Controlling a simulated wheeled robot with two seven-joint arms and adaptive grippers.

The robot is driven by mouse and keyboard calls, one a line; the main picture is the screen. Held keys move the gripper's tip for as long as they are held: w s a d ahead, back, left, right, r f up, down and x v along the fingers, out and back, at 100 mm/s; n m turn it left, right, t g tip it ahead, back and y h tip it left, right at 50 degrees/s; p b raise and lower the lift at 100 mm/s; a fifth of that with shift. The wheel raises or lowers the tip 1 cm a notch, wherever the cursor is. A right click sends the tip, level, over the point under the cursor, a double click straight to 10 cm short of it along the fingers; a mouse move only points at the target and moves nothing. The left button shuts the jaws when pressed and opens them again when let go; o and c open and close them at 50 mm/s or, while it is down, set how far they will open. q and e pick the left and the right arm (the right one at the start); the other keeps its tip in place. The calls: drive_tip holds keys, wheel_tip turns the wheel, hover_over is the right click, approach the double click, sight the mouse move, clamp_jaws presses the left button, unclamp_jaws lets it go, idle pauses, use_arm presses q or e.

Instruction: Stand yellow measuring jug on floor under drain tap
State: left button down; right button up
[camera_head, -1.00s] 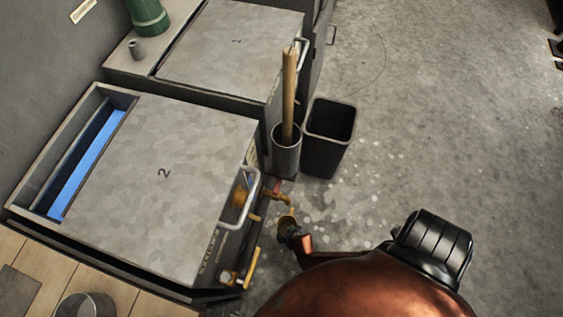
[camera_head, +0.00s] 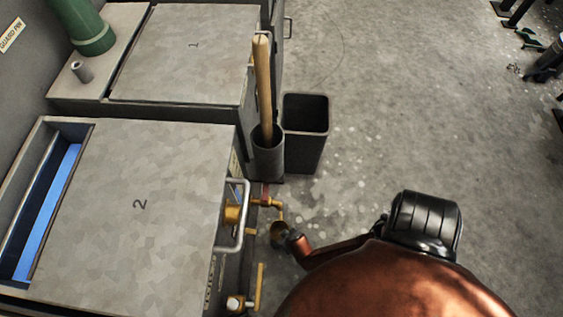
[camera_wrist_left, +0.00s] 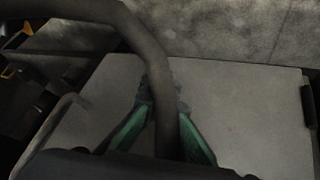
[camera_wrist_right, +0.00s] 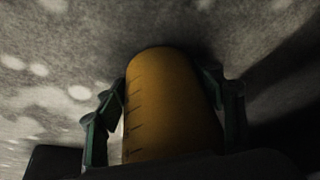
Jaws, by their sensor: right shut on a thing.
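The yellow measuring jug (camera_wrist_right: 170,105) fills the middle of the right wrist view, with dark graduation marks on its side. My right gripper (camera_wrist_right: 165,95) is shut on it, one finger on each side.
Tank 2 (camera_head: 150,215) with a metal handle (camera_head: 240,218) stands at left, tank 1 (camera_head: 185,50) behind it. A grey cylinder (camera_head: 268,160) holding a wooden handle (camera_head: 262,90) and a black bin (camera_head: 305,140) stand beyond the tap.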

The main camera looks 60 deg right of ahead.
use_arm(q)
drive_tip(key=shift+f, duration=0.1)
use_arm(e)
drive_tip(key=o, duration=1.2)
drive_tip(key=p+v, duration=0.2)
drive_tip(key=v, duration=0.1)
drive_tip(key=shift+r, duration=0.35)
use_arm(q)
drive_tip(key=s+a+r+g+p, duration=0.2)
drive_tip(key=s+r, duration=0.2)
drive_tip(key=r, duration=0.2)
drive_tip(key=s+a+r+g+y+p, duration=0.1)
drive_tip(key=s+a+r+g+p, duration=0.1)
drive_tip(key=r, duration=0.4)
drive_tip(key=shift+s+a+g+p, duration=0.4)
drive_tip(key=shift+s+g+p, duration=0.4)
drive_tip(key=shift+s, duration=0.1)
use_arm(e)
drive_tip(key=v, duration=0.8)
drive_tip(key=shift+s, duration=0.2)
drive_tip(key=shift+r, duration=0.15)
drive_tip(key=s+d+r+n+g+y, duration=0.1)
drive_tip(key=s+r+n+g+y, duration=0.2)
drive_tip(key=s+r, duration=1.5)
wheel_tip(320, 180, up, 5)
drive_tip(key=shift+s+f+n, duration=0.15)
drive_tip(key=shift+s+n, duration=0.2)
drive_tip(key=shift+n, duration=0.75)
